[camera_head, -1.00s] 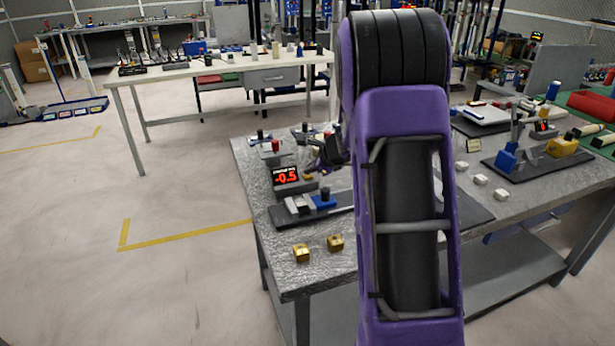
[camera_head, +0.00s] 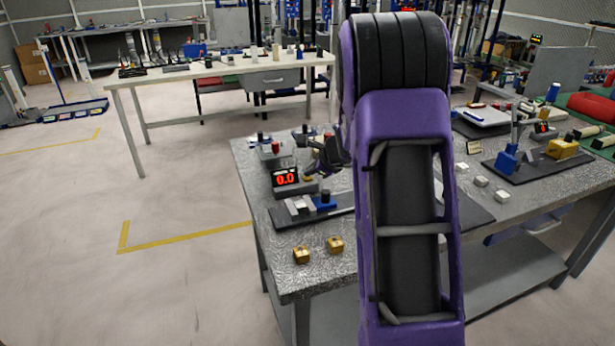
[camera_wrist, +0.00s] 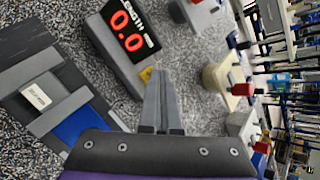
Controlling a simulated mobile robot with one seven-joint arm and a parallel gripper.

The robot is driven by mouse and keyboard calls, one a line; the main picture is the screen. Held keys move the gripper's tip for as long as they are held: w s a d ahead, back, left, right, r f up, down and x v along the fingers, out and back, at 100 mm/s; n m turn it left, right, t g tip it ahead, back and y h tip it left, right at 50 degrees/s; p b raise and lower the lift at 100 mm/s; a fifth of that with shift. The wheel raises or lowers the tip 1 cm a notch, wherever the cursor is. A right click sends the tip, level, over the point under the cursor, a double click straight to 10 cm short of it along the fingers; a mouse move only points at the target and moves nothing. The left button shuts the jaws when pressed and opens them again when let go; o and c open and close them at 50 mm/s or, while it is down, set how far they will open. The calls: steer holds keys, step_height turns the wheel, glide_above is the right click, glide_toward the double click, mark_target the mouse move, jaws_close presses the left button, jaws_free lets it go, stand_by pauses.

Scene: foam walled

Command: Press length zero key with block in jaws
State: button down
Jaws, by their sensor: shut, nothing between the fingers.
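The red-digit length display (camera_head: 286,178) stands on the near table and reads 0.0; it also shows in the wrist view (camera_wrist: 128,30). A yellow key (camera_wrist: 147,74) sits at the foot of the display housing, beside my fingertips and partly covered by them. The measuring fixture (camera_head: 290,214) lies in front of the display, with grey jaws and a blue part (camera_wrist: 85,130). A small pale labelled piece (camera_wrist: 36,96) shows between the grey jaws. My gripper (camera_wrist: 160,75) is shut and empty, close to the key. Contact with the key cannot be told.
Two brass blocks (camera_head: 318,249) lie near the table's front left corner. Red-topped and dark-topped devices (camera_head: 273,150) stand behind the display. Another fixture (camera_head: 535,158) and several small white blocks (camera_head: 481,182) are at right. My arm hides the table's middle.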

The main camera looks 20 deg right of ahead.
steer(key=shift+r+p, duration=0.35)
steer(key=shift+r, duration=0.3)
steer(key=shift+r, duration=0.1)
step_height(320, 180, up, 5)
steer(key=p, duration=0.4)
stand_by(0.5)
